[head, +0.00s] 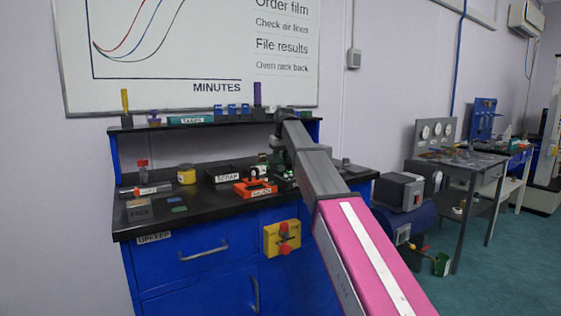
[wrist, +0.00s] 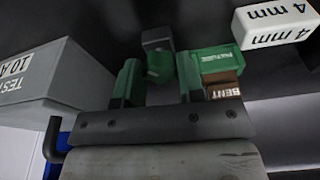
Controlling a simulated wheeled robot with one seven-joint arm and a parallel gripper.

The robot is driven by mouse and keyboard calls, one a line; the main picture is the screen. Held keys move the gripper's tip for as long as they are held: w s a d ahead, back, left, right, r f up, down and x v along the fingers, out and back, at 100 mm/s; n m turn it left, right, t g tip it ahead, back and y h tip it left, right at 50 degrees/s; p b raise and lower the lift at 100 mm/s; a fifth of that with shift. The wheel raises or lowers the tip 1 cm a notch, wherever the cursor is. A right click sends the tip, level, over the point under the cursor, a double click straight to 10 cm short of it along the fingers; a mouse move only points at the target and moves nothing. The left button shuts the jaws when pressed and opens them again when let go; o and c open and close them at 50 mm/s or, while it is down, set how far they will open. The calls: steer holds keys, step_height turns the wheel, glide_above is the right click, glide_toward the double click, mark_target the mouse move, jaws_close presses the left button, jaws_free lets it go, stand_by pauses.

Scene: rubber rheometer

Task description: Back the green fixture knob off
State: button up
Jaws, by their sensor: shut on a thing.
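In the wrist view my gripper (wrist: 159,80) has its two green fingers on either side of a small round green knob (wrist: 160,66). The fingers are closed on the knob, and it sits between their tips. A dark grey block (wrist: 156,38) stands directly behind the knob. A green block labelled FIXTURE (wrist: 217,60) is just right of the right finger, above a brown block labelled BENT (wrist: 223,90). In the head view my arm reaches to the back right of the black bench, and the gripper and knob are too small and partly covered to make out.
In the wrist view a grey box labelled TEST 10 A (wrist: 35,75) is close on the left, and a white 4 mm block (wrist: 272,23) is at upper right. In the head view an orange tray (head: 255,189) and a black SCRAP box (head: 222,175) are left of my arm.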

steer(key=n, duration=0.4)
steer(key=shift+d+g+y, duration=0.1)
steer(key=shift+g+y, duration=0.2)
steer(key=shift+n, duration=0.3)
steer(key=shift+w+n, duration=0.1)
steer(key=shift+n, duration=0.3)
steer(key=o, duration=0.9)
steer(key=shift+r, duration=3.55)
